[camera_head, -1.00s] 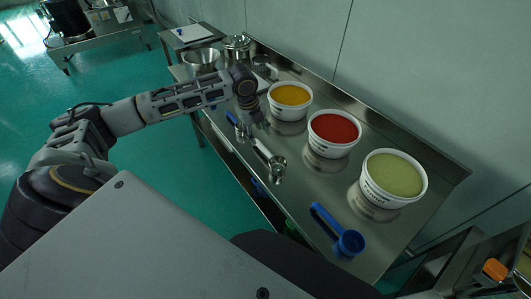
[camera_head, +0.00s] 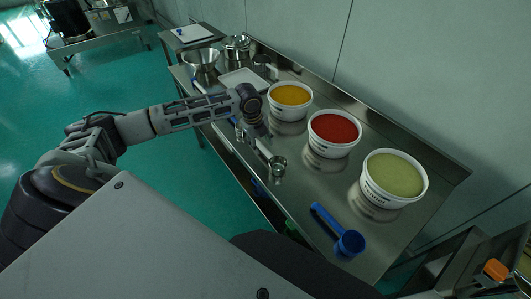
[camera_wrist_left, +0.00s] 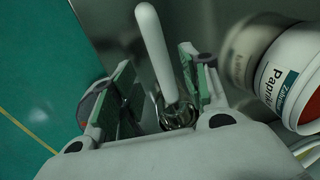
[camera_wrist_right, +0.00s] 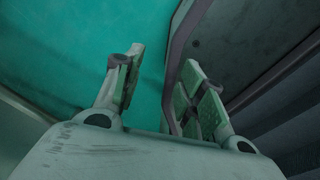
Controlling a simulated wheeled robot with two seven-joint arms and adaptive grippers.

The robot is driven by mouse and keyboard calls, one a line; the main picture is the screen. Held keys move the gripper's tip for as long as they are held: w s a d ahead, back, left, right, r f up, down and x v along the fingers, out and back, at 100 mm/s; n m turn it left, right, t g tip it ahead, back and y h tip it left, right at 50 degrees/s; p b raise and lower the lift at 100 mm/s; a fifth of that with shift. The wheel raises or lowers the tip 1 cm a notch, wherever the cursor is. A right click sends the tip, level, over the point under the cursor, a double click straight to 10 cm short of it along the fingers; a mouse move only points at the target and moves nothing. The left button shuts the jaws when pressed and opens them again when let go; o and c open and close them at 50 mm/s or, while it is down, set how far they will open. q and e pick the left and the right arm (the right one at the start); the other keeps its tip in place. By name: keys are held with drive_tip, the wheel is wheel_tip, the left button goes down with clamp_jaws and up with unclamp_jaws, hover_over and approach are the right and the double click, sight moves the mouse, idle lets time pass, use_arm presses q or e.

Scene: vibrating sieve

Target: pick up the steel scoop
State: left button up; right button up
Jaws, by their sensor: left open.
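The steel scoop (camera_head: 278,164) lies near the front edge of the steel table, between two blue scoops, with its pale handle pointing away to the upper left. My left gripper (camera_head: 258,138) hangs over the handle and partly hides it. In the left wrist view the pale handle (camera_wrist_left: 155,50) shows between the two spread fingers (camera_wrist_left: 157,65), and the steel cup lies close to the palm, partly hidden. The left gripper is open; I cannot tell its exact height above the handle. My right gripper (camera_wrist_right: 162,62) is open and empty, away from the scoop.
Tubs of yellow (camera_head: 290,96), red (camera_head: 334,134) and green (camera_head: 393,176) powder stand along the table's back. A large blue scoop (camera_head: 345,238) lies at the near end. A white tray (camera_head: 243,80), a steel bowl (camera_head: 200,60) and a lidded pot (camera_head: 237,47) are farther off.

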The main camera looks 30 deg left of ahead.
sight(263, 148)
use_arm(q)
drive_tip(key=shift+w+d+f, duration=0.1)
drive_tip(key=shift+w+f, duration=0.1)
drive_tip(key=shift+f, duration=0.65)
drive_tip(key=shift+w+d+f, duration=0.1)
drive_tip(key=shift+w+f, duration=0.05)
drive_tip(key=shift+f, duration=0.65)
drive_tip(key=shift+w+d+f, duration=0.1)
drive_tip(key=shift+w+f, duration=0.1)
drive_tip(key=shift+f, duration=0.65)
clamp_jaws()
